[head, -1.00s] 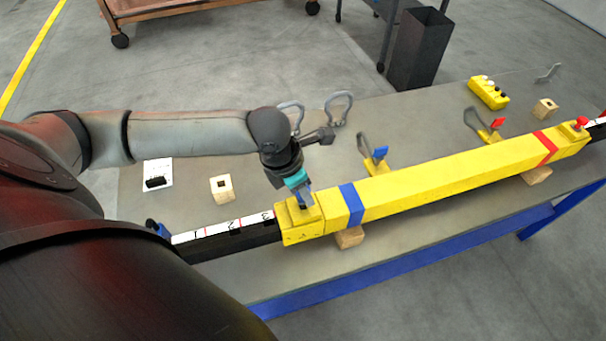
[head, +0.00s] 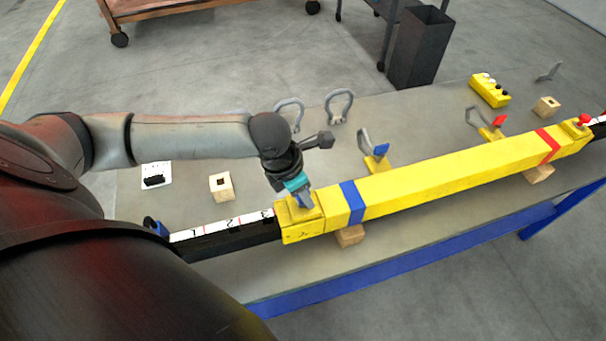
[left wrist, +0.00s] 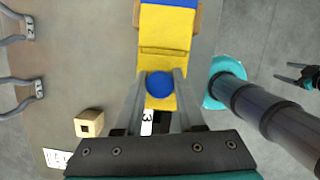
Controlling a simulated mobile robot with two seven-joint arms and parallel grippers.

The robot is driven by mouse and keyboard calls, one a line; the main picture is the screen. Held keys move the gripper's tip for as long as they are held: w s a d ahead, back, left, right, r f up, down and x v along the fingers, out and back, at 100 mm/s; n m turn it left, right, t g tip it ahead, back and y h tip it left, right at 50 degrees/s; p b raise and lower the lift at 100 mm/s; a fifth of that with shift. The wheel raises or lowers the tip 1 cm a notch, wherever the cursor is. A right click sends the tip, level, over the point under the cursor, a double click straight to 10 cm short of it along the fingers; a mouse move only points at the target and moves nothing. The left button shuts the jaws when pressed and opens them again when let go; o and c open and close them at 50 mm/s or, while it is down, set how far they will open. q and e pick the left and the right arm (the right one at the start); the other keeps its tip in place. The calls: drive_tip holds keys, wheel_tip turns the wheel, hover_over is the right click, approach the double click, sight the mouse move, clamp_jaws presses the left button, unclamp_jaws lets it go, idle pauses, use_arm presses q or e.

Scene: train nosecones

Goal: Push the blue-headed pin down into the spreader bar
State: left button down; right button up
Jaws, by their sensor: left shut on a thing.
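The blue-headed pin (left wrist: 160,84) shows as a round blue head between my left gripper's fingers in the left wrist view. My left gripper (head: 304,201) is shut on it, over the left end of the yellow spreader bar (head: 440,170). The bar's end with its raised collar also shows in the left wrist view (left wrist: 166,38). The fingers hide most of the pin in the head view, so I cannot tell how deep it sits. A red-headed pin (head: 584,119) stands at the bar's far right end.
A black inner bar with a numbered white scale (head: 222,225) extends from the bar's left end. Wooden blocks (head: 350,236) support the bar. Shackles (head: 339,107), a blue-tagged bracket (head: 376,158), a wooden cube (head: 222,187) and a yellow control box (head: 489,91) lie behind it.

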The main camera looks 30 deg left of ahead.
use_arm(q)
drive_tip(key=shift+f, duration=0.3)
drive_tip(key=shift+c, duration=2.2)
unclamp_jaws()
drive_tip(key=shift+r, duration=0.1)
drive_tip(key=p+v, duration=0.1)
drive_tip(key=v, duration=1.4)
drive_tip(key=shift+s, duration=0.1)
